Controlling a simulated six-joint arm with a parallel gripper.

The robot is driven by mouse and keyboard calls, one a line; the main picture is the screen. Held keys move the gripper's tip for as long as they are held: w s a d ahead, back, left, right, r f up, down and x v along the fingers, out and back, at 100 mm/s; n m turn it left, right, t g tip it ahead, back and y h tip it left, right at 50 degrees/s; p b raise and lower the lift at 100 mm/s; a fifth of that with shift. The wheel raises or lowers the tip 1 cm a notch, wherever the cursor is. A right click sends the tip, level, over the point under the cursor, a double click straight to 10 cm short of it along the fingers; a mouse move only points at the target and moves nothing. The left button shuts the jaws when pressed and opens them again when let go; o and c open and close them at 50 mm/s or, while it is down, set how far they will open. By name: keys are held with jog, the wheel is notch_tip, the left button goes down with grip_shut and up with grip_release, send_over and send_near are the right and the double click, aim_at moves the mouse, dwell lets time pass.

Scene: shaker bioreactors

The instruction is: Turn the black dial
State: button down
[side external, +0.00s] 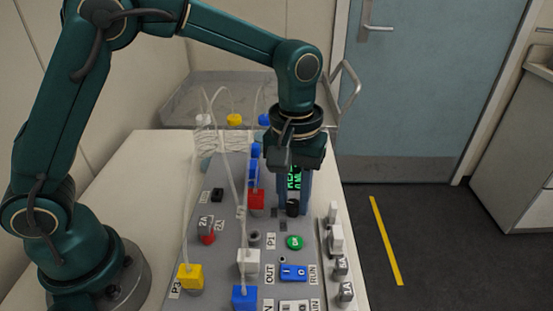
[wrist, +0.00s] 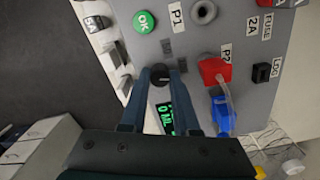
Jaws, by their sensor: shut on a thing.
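The black dial (wrist: 160,77) is a small dark knob on the grey panel, below a green-lit display (side external: 294,178). In the wrist view it sits between the tips of my gripper's (wrist: 161,79) two blue fingers, which are shut on it. In the side view the dial (side external: 292,208) shows just under the fingers, and my gripper (side external: 292,200) points down over the panel. The fingers partly cover the display. I cannot tell the dial's turn angle.
A green OK button (side external: 294,242) lies in front of the dial. A red connector (side external: 256,199) with a tube stands close to the left. Tubes hang over the panel's left side.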

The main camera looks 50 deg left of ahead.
aim_at(293, 202)
jog(key=m, duration=0.5)
jog(key=shift+m, duration=2.4)
jog(key=c, duration=0.6)
grip_release()
jog(key=shift+c, duration=0.2)
jog(key=shift+r, duration=2.6)
